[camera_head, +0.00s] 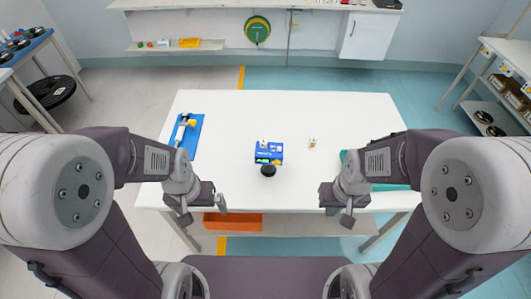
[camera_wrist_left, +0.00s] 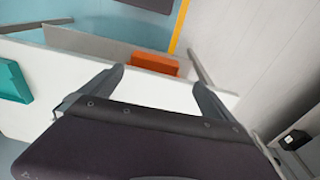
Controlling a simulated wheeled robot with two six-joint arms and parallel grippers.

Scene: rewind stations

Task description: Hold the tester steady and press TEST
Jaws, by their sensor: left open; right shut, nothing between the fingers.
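The tester looks to be the small blue box (camera_head: 269,152) with coloured parts on its top, standing near the middle of the white table in the head view. A round black knob-like part (camera_head: 268,170) is at its front. Its labels are too small to read. My left gripper (camera_head: 204,213) is open and empty, at the table's front edge, left of the blue box and nearer to me. My right gripper (camera_head: 338,214) is shut and empty, at the front edge to the right of the box. Neither gripper touches the box.
The white table (camera_head: 345,120) is mostly bare. A blue tray (camera_head: 187,133) with white and yellow items lies at left. A small pale item (camera_head: 312,142) stands right of the box. A teal mat (camera_head: 345,156) is partly hidden by my right arm. An orange bin (camera_head: 233,221) sits below the table.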

